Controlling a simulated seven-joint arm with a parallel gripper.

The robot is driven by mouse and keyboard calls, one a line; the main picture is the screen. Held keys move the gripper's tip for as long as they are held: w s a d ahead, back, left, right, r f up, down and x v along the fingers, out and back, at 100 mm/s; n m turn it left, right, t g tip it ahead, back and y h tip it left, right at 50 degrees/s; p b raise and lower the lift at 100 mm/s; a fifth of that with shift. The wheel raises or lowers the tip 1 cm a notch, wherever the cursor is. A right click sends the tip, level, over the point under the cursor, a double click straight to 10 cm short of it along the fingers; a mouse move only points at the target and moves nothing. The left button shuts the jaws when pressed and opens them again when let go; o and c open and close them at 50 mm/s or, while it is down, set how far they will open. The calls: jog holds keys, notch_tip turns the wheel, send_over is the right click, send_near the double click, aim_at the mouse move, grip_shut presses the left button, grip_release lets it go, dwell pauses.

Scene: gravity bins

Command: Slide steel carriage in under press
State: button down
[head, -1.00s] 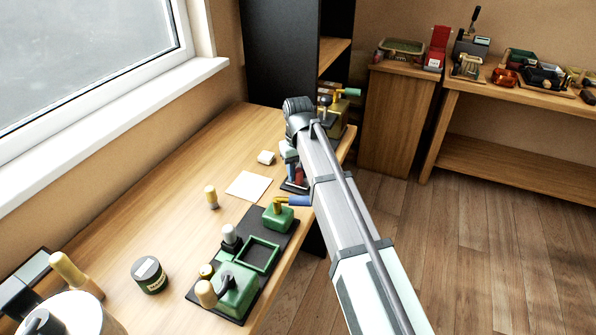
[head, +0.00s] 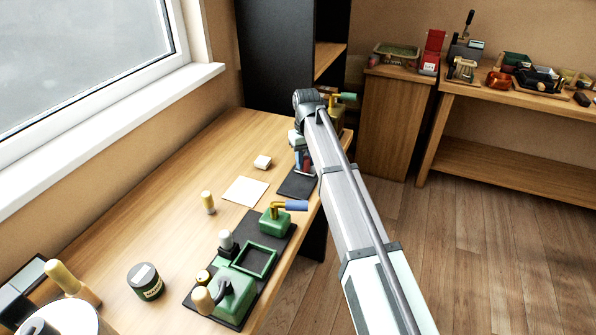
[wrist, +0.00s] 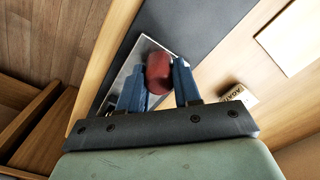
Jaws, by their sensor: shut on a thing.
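My gripper (wrist: 158,82) is shut on a red knob (wrist: 158,70), with one blue finger on each side of it. The knob stands over a bright silver plate, the steel carriage (wrist: 122,76), partly covered by the fingers. The carriage lies on a dark base plate (wrist: 200,28). In the head view the bare near end of this base (head: 297,186) shows, with the red knob (head: 302,161) and blue fingers just beyond it, partly hidden by my arm. A brass body with a green handle (head: 347,96) stands behind my wrist; I cannot tell whether it is the press.
A white sheet (head: 245,190), a small pale block (head: 262,162) and a dark jar (head: 146,280) lie left. The bench edge is close on the right.

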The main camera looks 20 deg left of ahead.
jog(key=shift+w+a, duration=0.15)
jog(key=shift+w, duration=1.35)
jog(key=c, duration=0.8)
grip_release()
jog(key=shift+r, duration=0.1)
notch_tip(320, 180, up, 14)
jog(key=shift+f, duration=0.2)
